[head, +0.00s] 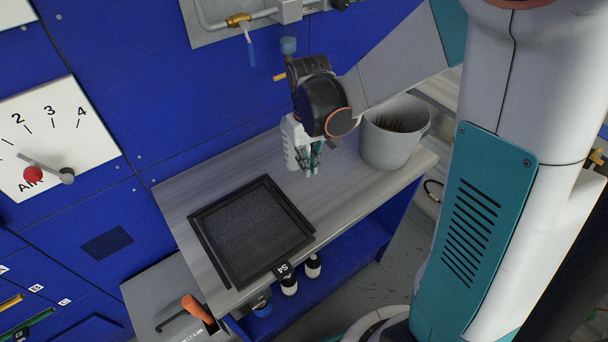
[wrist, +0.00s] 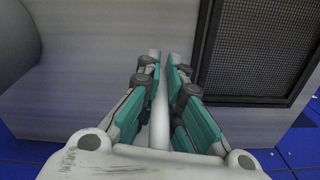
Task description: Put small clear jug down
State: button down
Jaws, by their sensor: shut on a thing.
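My gripper (head: 309,170) is low over the grey bench top, between the black mesh tray and the grey bucket. In the wrist view my gripper (wrist: 162,65) has its two teal fingers close together, with a narrow pale piece (wrist: 160,115) between them. This piece is what shows of the small clear jug; the rest of its shape is hidden or too faint to make out. I cannot tell whether it touches the bench. The bench top (head: 345,190) is bare under and around the fingers.
The black mesh tray (head: 202,247), marked S4, lies on the bench left of my gripper. The grey bucket (head: 388,150) stands close on the right. The blue machine wall (head: 150,90) rises behind. Small bottles (head: 313,266) stand on a lower shelf.

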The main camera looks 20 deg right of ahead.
jog(key=shift+f+b, duration=0.85)
jog(key=shift+f, duration=2.1)
jog(key=shift+f, duration=0.15)
jog(key=c, duration=1.8)
grip_release()
jog(key=shift+o, duration=0.2)
